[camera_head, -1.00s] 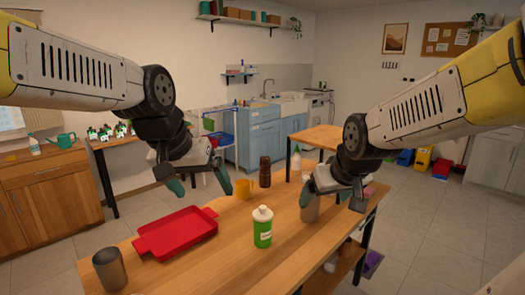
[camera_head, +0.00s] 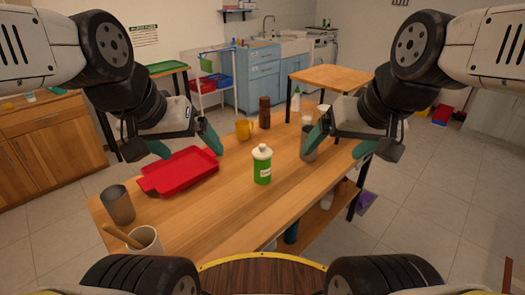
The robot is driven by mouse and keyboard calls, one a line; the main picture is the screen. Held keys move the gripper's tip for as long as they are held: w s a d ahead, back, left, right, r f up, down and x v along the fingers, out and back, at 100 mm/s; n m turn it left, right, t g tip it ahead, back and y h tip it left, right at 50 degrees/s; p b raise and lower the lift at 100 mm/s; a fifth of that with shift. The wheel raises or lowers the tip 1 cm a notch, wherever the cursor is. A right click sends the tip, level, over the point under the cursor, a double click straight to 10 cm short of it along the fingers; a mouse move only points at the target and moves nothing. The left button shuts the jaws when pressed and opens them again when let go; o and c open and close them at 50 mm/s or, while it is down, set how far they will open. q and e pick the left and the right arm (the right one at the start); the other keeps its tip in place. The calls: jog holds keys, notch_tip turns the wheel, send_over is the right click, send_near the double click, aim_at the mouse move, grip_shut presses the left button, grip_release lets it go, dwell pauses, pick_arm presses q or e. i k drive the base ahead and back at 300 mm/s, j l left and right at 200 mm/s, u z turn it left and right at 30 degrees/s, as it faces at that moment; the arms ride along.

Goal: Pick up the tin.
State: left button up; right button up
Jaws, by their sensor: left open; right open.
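A green container (camera_head: 262,168) with a white lid and a pale label stands upright in the middle of the wooden table. A grey metallic cylinder (camera_head: 309,152) stands further back on the right, partly hidden by a finger of my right gripper. A similar grey-brown cylinder (camera_head: 118,204) stands at the left front. I cannot tell for sure which of these is the tin. My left gripper (camera_head: 184,142) is open and empty, above the back of the red tray. My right gripper (camera_head: 341,142) is open and empty, its left finger overlapping the grey cylinder in the picture.
The red tray (camera_head: 179,176) lies left on the table (camera_head: 215,222). A yellow mug (camera_head: 244,130) and brown bottle (camera_head: 264,113) stand at the back. A pale mug (camera_head: 147,240) with a wooden handle sticking out is at the front left. Table around the green container is clear.

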aim_at(261, 169)
jog(key=k, duration=0.65)
jog(key=l+u, duration=0.1)
jog(key=u, duration=1.6)
jog(key=k+l, duration=0.1)
jog(key=l, duration=0.25)
jog(key=k+l+u, duration=0.1)
jog(key=l, duration=0.25)
jog(key=k+l, duration=0.15)
jog(key=l, duration=0.2)
jog(key=k+l+u, duration=0.1)
jog(key=l, duration=0.25)
jog(key=k+l, duration=0.15)
jog(key=l, duration=0.15)
jog(key=l+u, duration=0.05)
